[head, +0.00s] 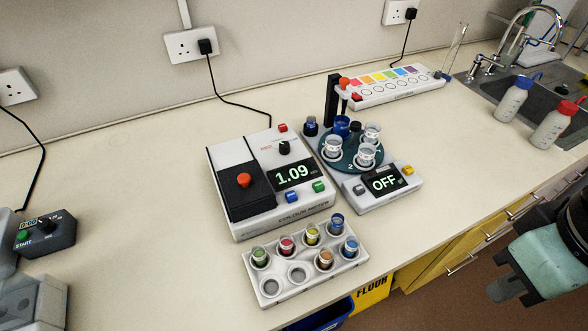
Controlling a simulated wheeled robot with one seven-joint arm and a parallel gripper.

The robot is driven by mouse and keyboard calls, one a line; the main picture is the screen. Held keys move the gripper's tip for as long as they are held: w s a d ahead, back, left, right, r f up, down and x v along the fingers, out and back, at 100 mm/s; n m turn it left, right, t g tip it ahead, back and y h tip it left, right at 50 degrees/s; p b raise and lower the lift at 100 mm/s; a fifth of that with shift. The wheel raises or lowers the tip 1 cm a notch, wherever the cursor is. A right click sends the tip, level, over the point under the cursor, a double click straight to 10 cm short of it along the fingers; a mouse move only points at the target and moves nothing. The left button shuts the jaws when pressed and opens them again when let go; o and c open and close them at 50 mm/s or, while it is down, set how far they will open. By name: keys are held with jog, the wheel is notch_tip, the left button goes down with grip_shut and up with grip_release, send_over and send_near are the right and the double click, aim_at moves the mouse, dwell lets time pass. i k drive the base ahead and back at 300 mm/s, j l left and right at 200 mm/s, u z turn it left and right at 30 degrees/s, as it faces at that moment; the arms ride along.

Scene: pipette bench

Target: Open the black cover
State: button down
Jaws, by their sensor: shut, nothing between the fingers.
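The black cover (238,203) lies flat and closed on the left part of the white colour meter (240,232) on the bench. It has an orange-red knob (244,180) on top. What is under the cover is hidden. The meter's display (291,175) reads 1.09. My gripper (505,289) is at the lower right, out past the bench's front edge, far from the cover. It is shut and empty, and part of my arm is cut off by the picture's edge.
A white rack (272,299) with several coloured vials stands in front of the meter. A round teal carousel (340,163) with beakers stands right of it, its display reading OFF. Two wash bottles (514,98) stand by the sink.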

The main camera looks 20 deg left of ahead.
aim_at(244, 183)
jog(key=u, duration=1.5)
